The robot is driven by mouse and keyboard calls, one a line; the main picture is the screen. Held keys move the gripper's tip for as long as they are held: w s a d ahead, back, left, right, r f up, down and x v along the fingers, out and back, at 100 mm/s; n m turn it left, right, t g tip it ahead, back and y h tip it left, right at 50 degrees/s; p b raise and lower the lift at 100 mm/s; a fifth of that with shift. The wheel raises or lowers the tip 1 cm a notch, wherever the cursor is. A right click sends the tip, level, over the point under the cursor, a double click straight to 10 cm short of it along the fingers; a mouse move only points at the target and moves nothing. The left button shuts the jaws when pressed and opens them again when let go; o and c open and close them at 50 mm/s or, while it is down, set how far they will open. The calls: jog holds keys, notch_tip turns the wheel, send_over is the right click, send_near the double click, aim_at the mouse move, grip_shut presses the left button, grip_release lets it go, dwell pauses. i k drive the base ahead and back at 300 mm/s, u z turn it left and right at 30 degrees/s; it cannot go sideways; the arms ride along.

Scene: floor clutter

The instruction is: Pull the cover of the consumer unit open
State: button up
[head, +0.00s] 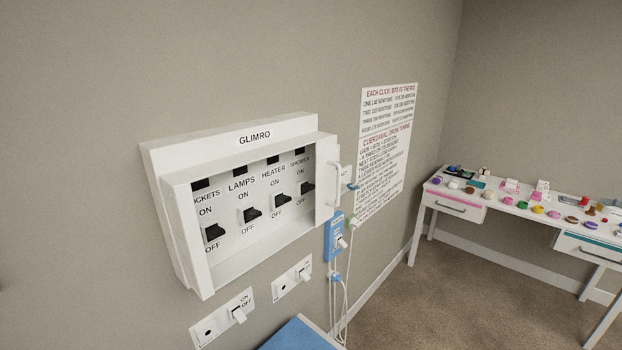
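The consumer unit (255,137) is a white box on the grey wall, labelled GLIMRO, left of centre in the head view. Its cover (190,250) shows as a white frame standing out in front of the backing. Through the frame I see several black switches marked sockets, lamps, heater and shower, with ON and OFF labels. A white upright handle (335,187) is at the right edge of the cover. I cannot tell whether the cover is fully closed. My gripper is not in view.
Wall switches (238,315) sit below the unit. A blue socket strip (335,240) with plugs and cables hangs beside the handle. A blue flat surface (300,335) is at the bottom. A white desk (510,210) with small items stands right; carpet before it is clear.

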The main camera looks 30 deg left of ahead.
aim_at(176, 185)
jog(key=u, duration=0.95)
jog(key=i, duration=0.9)
jog(key=u, duration=0.95)
